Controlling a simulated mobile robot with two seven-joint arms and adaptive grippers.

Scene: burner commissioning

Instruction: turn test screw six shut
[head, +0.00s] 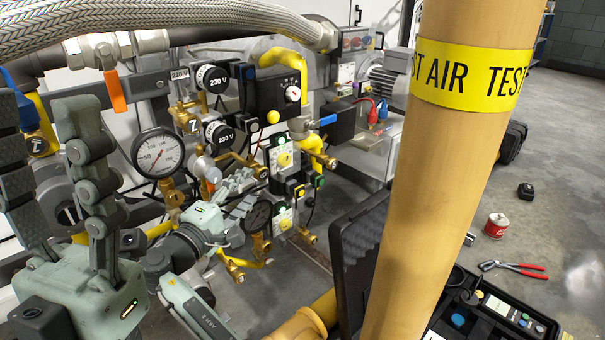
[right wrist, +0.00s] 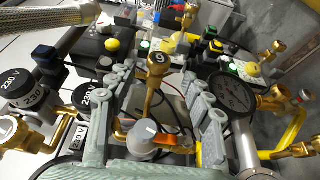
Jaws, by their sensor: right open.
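In the right wrist view a brass test fitting with a round black cap (right wrist: 157,60) stands between my right gripper's fingers. Its numeral looks like a 6 or 9 from this angle. My right gripper (right wrist: 160,85) is open, with one grey-green finger on each side of the fitting; I cannot tell whether either touches it. In the head view my right gripper (head: 243,188) reaches into the brass pipework, where I cannot make out the numbered cap. My left gripper (head: 58,165) is at the left, fingers apart and empty, in front of the valve train.
A grey knob with an orange lever (right wrist: 155,138) lies close below the fingers in the wrist view. A dark gauge (right wrist: 232,92) is beside the right finger. A white-faced gauge (head: 157,153) and a large yellow-banded pipe (head: 445,150) flank the pipework in the head view.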

